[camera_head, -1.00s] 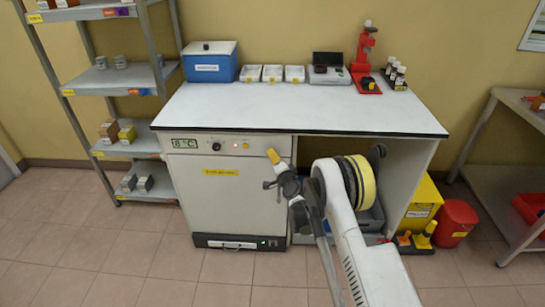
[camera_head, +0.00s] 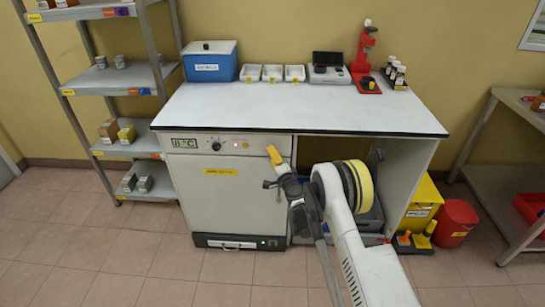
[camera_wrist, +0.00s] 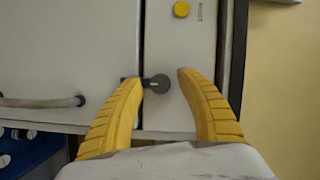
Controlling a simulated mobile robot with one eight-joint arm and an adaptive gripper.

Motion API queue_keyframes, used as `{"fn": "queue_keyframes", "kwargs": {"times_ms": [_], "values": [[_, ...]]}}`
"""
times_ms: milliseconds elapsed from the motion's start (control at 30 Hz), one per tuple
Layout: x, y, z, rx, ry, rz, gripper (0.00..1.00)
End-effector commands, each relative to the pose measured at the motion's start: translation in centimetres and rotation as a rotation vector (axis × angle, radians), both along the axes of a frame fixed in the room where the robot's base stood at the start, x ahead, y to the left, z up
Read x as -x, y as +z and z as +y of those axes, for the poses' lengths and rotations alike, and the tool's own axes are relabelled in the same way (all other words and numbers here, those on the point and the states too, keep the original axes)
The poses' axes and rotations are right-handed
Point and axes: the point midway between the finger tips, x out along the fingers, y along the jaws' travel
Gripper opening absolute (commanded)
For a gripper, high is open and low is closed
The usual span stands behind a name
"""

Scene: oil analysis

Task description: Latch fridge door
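The white fridge (camera_head: 225,195) stands under the left of the bench, its door flush with the front. In the wrist view the door (camera_wrist: 70,55) is on the left, with a grey bar handle (camera_wrist: 40,102). A dark grey latch (camera_wrist: 158,84) has its round end on the strip beside the door seam; its thin arm reaches left across the seam to one yellow finger. My gripper (camera_wrist: 158,78) is open, its two fingers either side of the latch; contact cannot be told. In the head view my gripper (camera_head: 275,156) is at the fridge's upper right and the latch is hidden.
A yellow button (camera_wrist: 181,9) and dark knob (camera_head: 216,146) are on the fridge's control strip. The bench top (camera_head: 300,108) is above my gripper, with a blue box (camera_head: 210,67) at its back. A yellow bin (camera_head: 422,203) and red bin (camera_head: 455,222) stand right.

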Motion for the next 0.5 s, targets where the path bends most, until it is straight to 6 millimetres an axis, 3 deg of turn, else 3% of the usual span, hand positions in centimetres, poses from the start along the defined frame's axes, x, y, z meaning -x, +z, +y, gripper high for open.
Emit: {"fn": "queue_keyframes", "kwargs": {"times_ms": [333, 500], "values": [[0.3, 0.0, -0.1, 0.001, -0.001, -0.001, 0.47], [2.6, 0.2, -0.9, 0.001, -0.001, -0.001, 0.47]]}}
